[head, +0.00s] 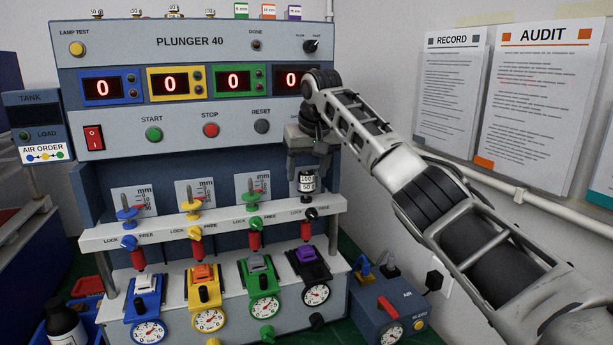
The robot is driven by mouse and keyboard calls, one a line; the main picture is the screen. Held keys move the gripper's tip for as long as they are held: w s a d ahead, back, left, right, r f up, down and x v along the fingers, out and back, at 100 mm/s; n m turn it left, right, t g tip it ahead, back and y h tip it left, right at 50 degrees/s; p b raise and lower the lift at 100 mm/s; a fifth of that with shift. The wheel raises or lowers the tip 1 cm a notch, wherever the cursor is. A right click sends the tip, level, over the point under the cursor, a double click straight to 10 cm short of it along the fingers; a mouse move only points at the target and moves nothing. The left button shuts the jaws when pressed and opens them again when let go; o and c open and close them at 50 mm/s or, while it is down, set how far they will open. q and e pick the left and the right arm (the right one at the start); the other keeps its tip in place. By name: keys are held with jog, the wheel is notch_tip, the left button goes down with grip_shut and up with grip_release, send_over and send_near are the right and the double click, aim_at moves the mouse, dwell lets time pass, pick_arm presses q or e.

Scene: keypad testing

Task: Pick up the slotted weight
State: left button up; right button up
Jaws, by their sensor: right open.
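A small dark and silver slotted weight (307,182) with white number labels sits at the top of the fourth, rightmost plunger on the test machine. The labels seem to read 100 and 50, so it may be two stacked weights. My right gripper (306,164) points down just above it, with its jaws open. Whether the fingers reach down beside the weight is hard to tell. The gripper hides part of the machine's front behind it. My left gripper is not in view.
The Plunger 40 panel (190,42) stands behind, with more small weights (173,11) along its top. Blue, yellow and green plungers (192,209) stand left of the weight. Dial gauges (209,320) sit below. A blue air unit (388,310) is at lower right, by the wall.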

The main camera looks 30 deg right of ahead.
jog(key=c, duration=1.1)
